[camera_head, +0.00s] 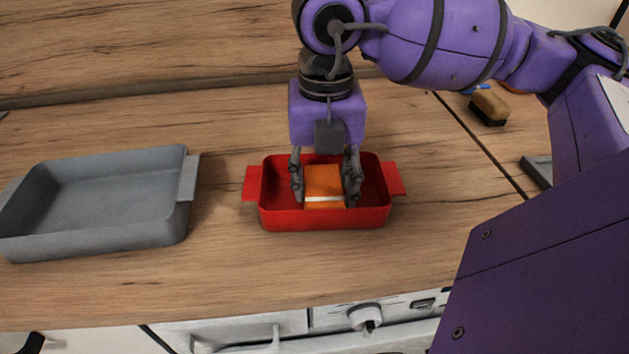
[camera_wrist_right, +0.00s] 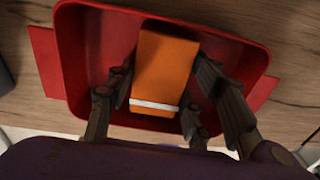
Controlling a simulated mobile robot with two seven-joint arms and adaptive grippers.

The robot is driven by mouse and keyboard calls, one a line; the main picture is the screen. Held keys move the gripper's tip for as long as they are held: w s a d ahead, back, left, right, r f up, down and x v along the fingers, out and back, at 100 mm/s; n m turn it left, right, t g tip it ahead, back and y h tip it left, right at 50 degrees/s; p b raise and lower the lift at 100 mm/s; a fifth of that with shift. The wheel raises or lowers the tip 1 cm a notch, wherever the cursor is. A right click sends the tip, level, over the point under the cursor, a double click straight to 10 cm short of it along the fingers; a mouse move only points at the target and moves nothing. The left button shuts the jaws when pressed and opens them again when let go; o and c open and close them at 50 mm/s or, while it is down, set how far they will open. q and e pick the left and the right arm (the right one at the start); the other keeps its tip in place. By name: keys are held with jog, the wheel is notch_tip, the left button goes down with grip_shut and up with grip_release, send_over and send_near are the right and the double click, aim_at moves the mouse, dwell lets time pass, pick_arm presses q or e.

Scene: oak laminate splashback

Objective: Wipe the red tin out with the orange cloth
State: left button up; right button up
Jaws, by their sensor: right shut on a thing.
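The red tin (camera_head: 275,217) stands upright on the wooden counter, with a handle at each end; it also shows in the right wrist view (camera_wrist_right: 85,40). The orange cloth (camera_head: 323,181) is a folded block with a white band, inside the tin; it fills the middle of the right wrist view (camera_wrist_right: 163,70). My right gripper (camera_head: 325,190) points down into the tin with its fingers on both sides of the cloth, shut on it. Whether the cloth touches the tin's floor is hard to tell. My left gripper is not in view.
A grey baking tin (camera_head: 100,240) stands empty on the counter to the left. A brush (camera_head: 489,107) and part of a grey object (camera_head: 537,170) lie at the right, behind my arm. The counter between the two tins is clear. A stove front with a knob (camera_head: 365,316) is below the counter edge.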

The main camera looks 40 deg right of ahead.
jog(key=shift+s+d, duration=0.55)
jog(key=shift+d, duration=0.25)
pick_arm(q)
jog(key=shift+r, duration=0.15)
pick_arm(e)
jog(key=shift+s+d+p, duration=0.2)
jog(key=shift+d+p, duration=0.05)
jog(key=shift+p, duration=0.4)
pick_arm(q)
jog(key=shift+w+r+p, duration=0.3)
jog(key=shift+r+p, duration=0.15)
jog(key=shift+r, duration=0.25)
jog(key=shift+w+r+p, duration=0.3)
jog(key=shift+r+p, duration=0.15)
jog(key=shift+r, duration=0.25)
pick_arm(e)
jog(key=shift+s+d+f, duration=0.1)
jog(key=shift+s+d, duration=0.3)
jog(key=shift+d, duration=0.1)
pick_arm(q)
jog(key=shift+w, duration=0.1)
